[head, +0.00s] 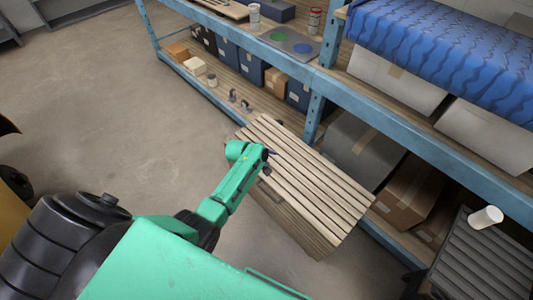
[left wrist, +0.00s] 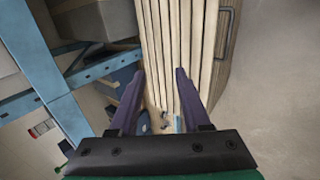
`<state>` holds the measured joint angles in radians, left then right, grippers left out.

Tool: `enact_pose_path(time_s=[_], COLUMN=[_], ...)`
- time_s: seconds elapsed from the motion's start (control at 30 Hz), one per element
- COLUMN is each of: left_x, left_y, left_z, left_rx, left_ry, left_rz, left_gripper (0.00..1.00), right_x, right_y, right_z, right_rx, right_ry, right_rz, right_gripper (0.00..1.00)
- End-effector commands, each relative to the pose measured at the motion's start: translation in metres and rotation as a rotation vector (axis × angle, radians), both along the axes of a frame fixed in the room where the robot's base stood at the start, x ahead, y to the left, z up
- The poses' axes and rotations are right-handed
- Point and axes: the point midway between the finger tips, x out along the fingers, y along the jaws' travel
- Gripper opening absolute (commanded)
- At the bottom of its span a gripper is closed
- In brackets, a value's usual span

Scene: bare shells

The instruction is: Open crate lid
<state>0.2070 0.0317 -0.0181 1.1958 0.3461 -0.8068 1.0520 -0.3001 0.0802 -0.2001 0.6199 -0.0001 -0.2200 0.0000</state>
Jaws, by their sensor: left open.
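The wooden crate (head: 292,220) stands on the floor in front of the shelving. Its slatted lid (head: 318,183) lies flat on top and looks closed. My left gripper (head: 271,153) is over the lid's left part, open and empty. In the left wrist view, the two purple fingers of the left gripper (left wrist: 159,72) are spread above the pale slats of the lid (left wrist: 170,40). A metal handle (left wrist: 231,32) is on the crate's side, right of the fingers. I cannot tell whether the fingertips touch the lid. My right gripper is not in view.
Blue shelving (head: 395,105) runs close behind the crate, with boxes and a blue ribbed roll (head: 440,50) on it. A dark ribbed surface (head: 468,262) with a white cup (head: 485,217) is at the lower right. The concrete floor (head: 130,125) at left is clear.

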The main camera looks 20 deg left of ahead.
Motion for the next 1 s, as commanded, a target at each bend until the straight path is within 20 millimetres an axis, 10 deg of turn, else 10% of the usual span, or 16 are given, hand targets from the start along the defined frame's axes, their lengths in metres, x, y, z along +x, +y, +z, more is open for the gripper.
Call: enact_pose_path(time_s=[0.87, 1.0], left_x=[-0.013, -0.024], left_y=[0.005, 0.006], left_z=[0.016, -0.006], left_rx=[0.000, 0.032], left_ry=[0.001, 0.016], left_rz=[0.000, -0.027], left_gripper=[0.47, 0.47], right_x=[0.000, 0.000], right_y=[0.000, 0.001], right_z=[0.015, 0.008], right_rx=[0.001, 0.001], right_ry=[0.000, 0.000], right_rz=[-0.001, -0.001], right_gripper=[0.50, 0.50])
